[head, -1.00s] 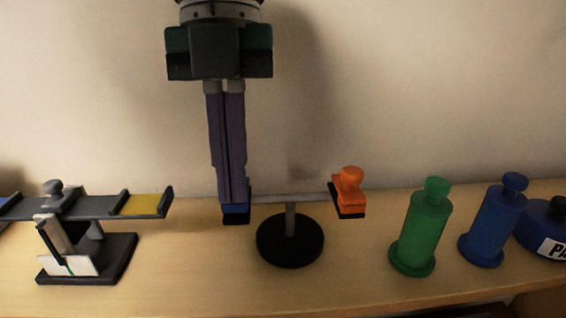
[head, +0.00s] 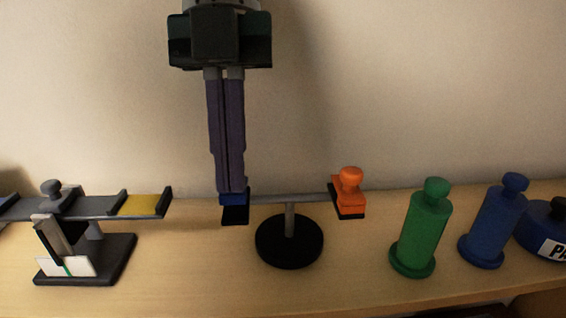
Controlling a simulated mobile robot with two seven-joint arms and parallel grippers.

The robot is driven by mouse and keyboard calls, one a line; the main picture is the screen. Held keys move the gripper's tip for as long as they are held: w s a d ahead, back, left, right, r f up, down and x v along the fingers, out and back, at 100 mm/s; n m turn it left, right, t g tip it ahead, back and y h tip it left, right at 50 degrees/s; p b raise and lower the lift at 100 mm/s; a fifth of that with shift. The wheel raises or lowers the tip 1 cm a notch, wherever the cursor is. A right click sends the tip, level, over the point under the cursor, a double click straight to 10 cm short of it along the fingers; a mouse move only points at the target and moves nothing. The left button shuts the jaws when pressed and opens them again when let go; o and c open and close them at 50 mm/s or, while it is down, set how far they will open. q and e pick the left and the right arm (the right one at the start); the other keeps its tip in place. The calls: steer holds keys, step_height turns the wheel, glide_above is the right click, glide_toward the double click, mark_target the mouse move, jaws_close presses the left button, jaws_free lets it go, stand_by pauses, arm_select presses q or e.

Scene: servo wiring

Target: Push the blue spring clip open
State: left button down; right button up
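I see nothing that is clearly a blue spring clip. A small blue block (head: 234,199) is at my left gripper's fingertips, just above the black left pan (head: 235,216) of a small balance stand (head: 290,243). My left gripper (head: 232,188) points down with its fingers close together on the block. The fingers hide the block's top. An orange knobbed weight (head: 349,190) sits on the right pan. My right gripper is not in view.
A grey beam device (head: 90,207) with a yellow patch stands at the left. A green cylinder (head: 420,235), a blue cylinder (head: 493,228) and a dark blue round object (head: 543,232) stand at the right. A wall is close behind; the table front is mostly clear.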

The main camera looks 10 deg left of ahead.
arm_select(q)
steer(key=w+t+p, duration=0.1)
steer(key=p, duration=0.1)
steer(key=w+a+r+t+p, duration=0.1)
steer(key=w, duration=0.1)
steer(key=w+a+r+t+y+p, duration=0.1)
steer(key=w+p, duration=0.1)
steer(key=shift+r+n+p, duration=0.25)
steer(key=shift+n+p, duration=0.05)
steer(key=shift+p, duration=0.05)
steer(key=r+p, duration=0.1)
steer(key=s+r+p, duration=0.1)
steer(key=p, duration=0.1)
steer(key=shift+s+d+r, duration=0.25)
steer(key=shift+d, duration=0.15)
